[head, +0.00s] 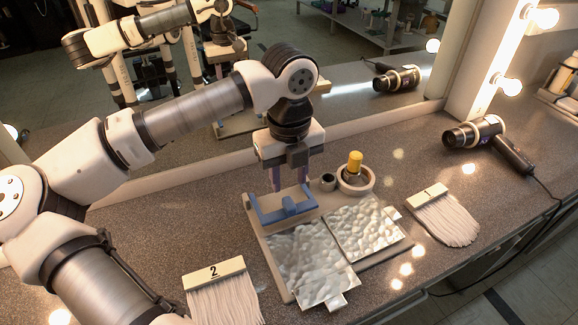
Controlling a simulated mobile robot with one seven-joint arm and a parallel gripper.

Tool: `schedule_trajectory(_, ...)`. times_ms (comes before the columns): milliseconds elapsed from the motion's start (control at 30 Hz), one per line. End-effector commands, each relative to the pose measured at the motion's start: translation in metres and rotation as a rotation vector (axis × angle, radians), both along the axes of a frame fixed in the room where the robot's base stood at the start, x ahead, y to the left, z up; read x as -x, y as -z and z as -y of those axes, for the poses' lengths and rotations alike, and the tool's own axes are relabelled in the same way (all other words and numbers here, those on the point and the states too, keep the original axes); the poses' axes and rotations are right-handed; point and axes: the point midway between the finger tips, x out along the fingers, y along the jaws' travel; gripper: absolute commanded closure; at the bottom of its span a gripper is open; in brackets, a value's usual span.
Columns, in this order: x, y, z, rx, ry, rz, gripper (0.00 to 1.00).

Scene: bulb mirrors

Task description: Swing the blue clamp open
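The blue clamp (286,208) sits at the back left of a beige board (270,262), as a low frame with a raised block in its middle. Two silvery, bumpy sheets (308,262) lie on the board in front of it and to its right. My gripper (289,186) points down just above and behind the clamp. Its two fingers are apart, and I see nothing held between them. Whether the fingertips touch the clamp is hard to tell from this view.
A yellow-topped piece (355,163) stands in a pale ring (356,184), beside a small dark cup (328,182). Pale fringed pieces lie left (220,290) and right (443,215). A hair dryer (475,132) lies at the right. A mirror (340,90) backs the counter.

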Motion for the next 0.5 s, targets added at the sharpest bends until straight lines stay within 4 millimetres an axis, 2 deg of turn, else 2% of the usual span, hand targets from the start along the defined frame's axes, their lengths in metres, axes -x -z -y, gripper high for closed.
schedule_trajectory(33,0.0,0.01,0.0,0.001,0.001,-0.001,0.62)
schedule_trajectory(500,0.0,0.066,0.001,0.002,0.002,-0.001,0.62)
